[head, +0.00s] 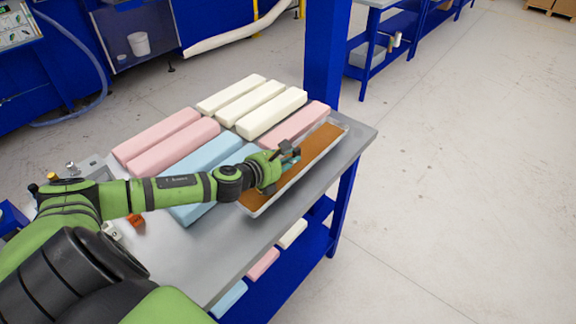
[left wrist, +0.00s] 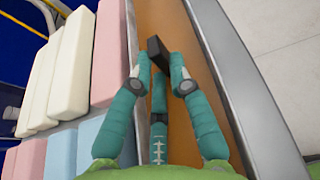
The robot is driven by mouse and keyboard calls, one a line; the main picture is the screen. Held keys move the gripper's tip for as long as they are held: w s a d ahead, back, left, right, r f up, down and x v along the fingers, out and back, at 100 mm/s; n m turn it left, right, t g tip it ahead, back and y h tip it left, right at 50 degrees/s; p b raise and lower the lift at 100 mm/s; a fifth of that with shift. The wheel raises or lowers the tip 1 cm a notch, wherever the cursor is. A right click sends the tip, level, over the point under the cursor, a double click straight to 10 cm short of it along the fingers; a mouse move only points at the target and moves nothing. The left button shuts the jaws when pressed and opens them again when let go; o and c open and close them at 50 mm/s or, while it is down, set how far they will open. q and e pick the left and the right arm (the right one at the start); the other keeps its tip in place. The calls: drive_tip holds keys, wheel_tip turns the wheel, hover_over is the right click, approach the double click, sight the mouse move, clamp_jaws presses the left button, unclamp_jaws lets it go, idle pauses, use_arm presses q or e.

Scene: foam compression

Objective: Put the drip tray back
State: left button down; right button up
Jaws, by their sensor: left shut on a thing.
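The drip tray (head: 320,143) is a long, shallow tray with a pale grey rim and a brown inside. It lies along the right-hand edge of the table, beside the foam blocks; I cannot tell whether it rests flat or is slightly raised. My left gripper (head: 290,156) is over the middle of the tray. In the left wrist view its teal fingers (left wrist: 158,62) are closed on a small black block-like grip (left wrist: 157,47), above the brown tray floor (left wrist: 188,55). How the grip joins the tray is hidden. My right gripper is not in view.
Pink (head: 157,140), cream (head: 271,114) and blue (head: 208,153) foam blocks lie in rows on the grey table (head: 232,252). A blue post (head: 327,60) stands behind it. Small foam pieces (head: 263,264) sit on the lower shelf. The floor at right is clear.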

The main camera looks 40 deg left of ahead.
use_arm(q)
drive_tip(key=shift+f, duration=1.85)
drive_tip(key=c, duration=1.4)
unclamp_jaws()
drive_tip(key=shift+s+f, duration=0.1)
drive_tip(key=shift+c, duration=0.2)
drive_tip(key=b+v, duration=0.1)
drive_tip(key=v, duration=0.8)
drive_tip(key=shift+s, duration=0.35)
drive_tip(key=shift+r+p+v, duration=0.25)
drive_tip(key=shift+p+v, duration=0.1)
drive_tip(key=shift+v, duration=0.85)
drive_tip(key=shift+w, duration=0.1)
